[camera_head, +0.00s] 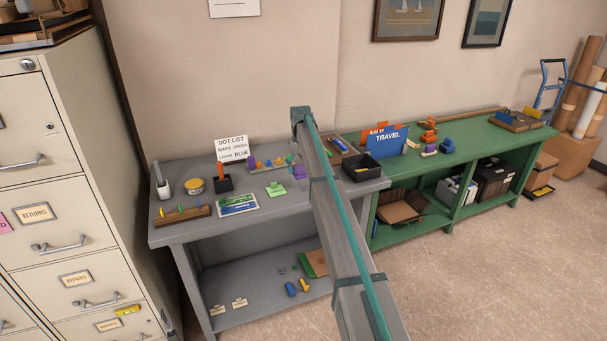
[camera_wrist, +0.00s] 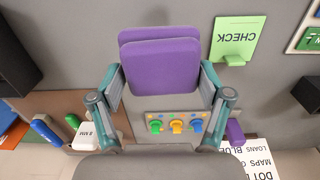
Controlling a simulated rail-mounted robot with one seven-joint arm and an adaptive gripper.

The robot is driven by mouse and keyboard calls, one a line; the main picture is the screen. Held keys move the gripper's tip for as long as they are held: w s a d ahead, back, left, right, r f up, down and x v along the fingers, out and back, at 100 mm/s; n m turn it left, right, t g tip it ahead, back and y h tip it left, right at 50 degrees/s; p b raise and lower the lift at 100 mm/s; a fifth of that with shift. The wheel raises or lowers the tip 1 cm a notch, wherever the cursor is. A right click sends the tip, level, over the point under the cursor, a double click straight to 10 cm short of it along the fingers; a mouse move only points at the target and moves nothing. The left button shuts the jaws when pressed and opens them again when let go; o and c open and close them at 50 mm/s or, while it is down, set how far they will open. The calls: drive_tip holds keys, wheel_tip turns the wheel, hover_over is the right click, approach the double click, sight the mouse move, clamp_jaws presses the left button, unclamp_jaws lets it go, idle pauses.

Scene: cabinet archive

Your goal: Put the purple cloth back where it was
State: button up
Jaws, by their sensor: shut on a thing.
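The purple cloth (camera_wrist: 160,68) is a folded pad with rounded corners, in two visible layers, in the wrist view. My gripper (camera_wrist: 162,82) is shut on it, one teal finger at each side. In the head view the cloth (camera_head: 299,173) is a small purple patch over the grey table, partly hidden by my arm. I cannot tell whether it touches the tabletop. A green card reading CHECK (camera_wrist: 234,38) lies beside it, and also shows in the head view (camera_head: 276,189).
A panel with coloured knobs (camera_wrist: 175,123) is close to the cloth. A black tray (camera_head: 362,168) and black pen holder (camera_head: 223,184) stand on the grey table (camera_head: 290,207). A DOT LIST sign (camera_head: 231,149) stands at the back. The green bench (camera_head: 470,158) adjoins at right.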

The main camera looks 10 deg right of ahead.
sight(303, 183)
drive_tip(key=shift+w+d+f, duration=0.3)
drive_tip(key=shift+w+f, duration=0.05)
drive_tip(key=shift+f, duration=0.15)
drive_tip(key=shift+w+d+f, duration=0.25)
drive_tip(key=shift+w+f, duration=0.05)
drive_tip(key=shift+f, duration=0.15)
drive_tip(key=shift+d+f+p, duration=0.1)
drive_tip(key=shift+f+p, duration=0.5)
drive_tip(key=shift+f, duration=1.1)
drive_tip(key=o, duration=1)
drive_tip(key=shift+f, duration=0.1)
wheel_tip(303, 183, up, 12)
drive_tip(key=b, duration=0.2)
drive_tip(key=shift+b, duration=0.3)
